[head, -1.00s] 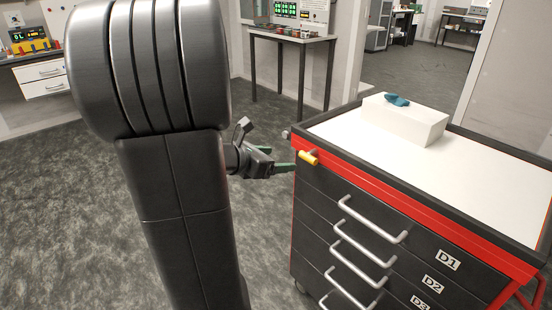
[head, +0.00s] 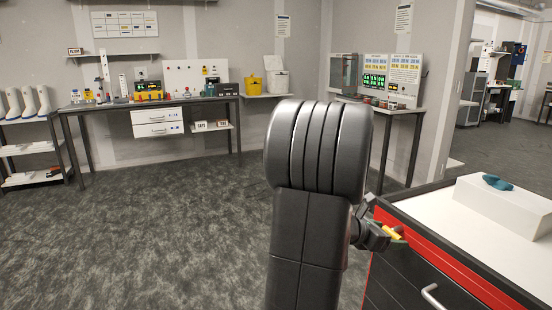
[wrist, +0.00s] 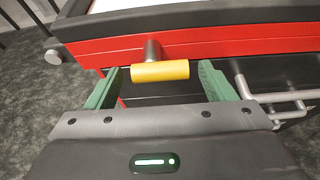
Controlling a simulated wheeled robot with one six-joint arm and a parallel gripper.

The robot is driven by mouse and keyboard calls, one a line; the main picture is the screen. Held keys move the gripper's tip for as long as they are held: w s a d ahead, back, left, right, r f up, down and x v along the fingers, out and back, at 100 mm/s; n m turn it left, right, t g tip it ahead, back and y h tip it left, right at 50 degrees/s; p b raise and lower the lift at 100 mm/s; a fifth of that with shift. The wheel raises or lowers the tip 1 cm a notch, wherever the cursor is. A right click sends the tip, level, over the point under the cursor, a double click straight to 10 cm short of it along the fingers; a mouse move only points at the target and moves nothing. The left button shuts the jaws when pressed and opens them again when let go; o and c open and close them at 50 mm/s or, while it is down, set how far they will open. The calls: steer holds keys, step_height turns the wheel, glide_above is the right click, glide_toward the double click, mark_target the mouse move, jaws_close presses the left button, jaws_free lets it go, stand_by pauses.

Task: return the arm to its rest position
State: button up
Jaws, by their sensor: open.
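My gripper (head: 392,240) is at the front left corner of the red and black drawer cabinet (head: 462,258). In the wrist view its two green fingers (wrist: 158,88) are spread apart. A yellow cylindrical handle (wrist: 160,71) on a short metal stem sticks out from the cabinet's red top band. It lies across the gap between the fingertips, and the fingers are not closed on it. In the head view the yellow handle (head: 393,232) is partly covered by the gripper. My arm's dark upper links stand upright in the middle of the head view.
A white box (head: 505,205) with a blue-green item (head: 497,183) stands on the cabinet top. Silver drawer handles (wrist: 275,105) lie right of the gripper. A workbench (head: 150,105) and a boot rack (head: 30,150) stand at the back. The floor (head: 150,230) to the left is clear.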

steer(key=shift+x, duration=1.25)
steer(key=p+v, duration=0.2)
steer(key=v, duration=1.2)
steer(key=b+x, duration=0.1)
steer(key=x, duration=1.3)
steer(key=shift+d+r, duration=0.1)
steer(key=shift+r+n+g+p, duration=0.2)
steer(key=shift+n+g+p, duration=0.1)
steer(key=shift+p, duration=1.25)
steer(key=n+g+p, duration=0.1)
steer(key=p, duration=0.4)
steer(key=shift+n+h, duration=0.3)
steer(key=shift+n, duration=0.1)
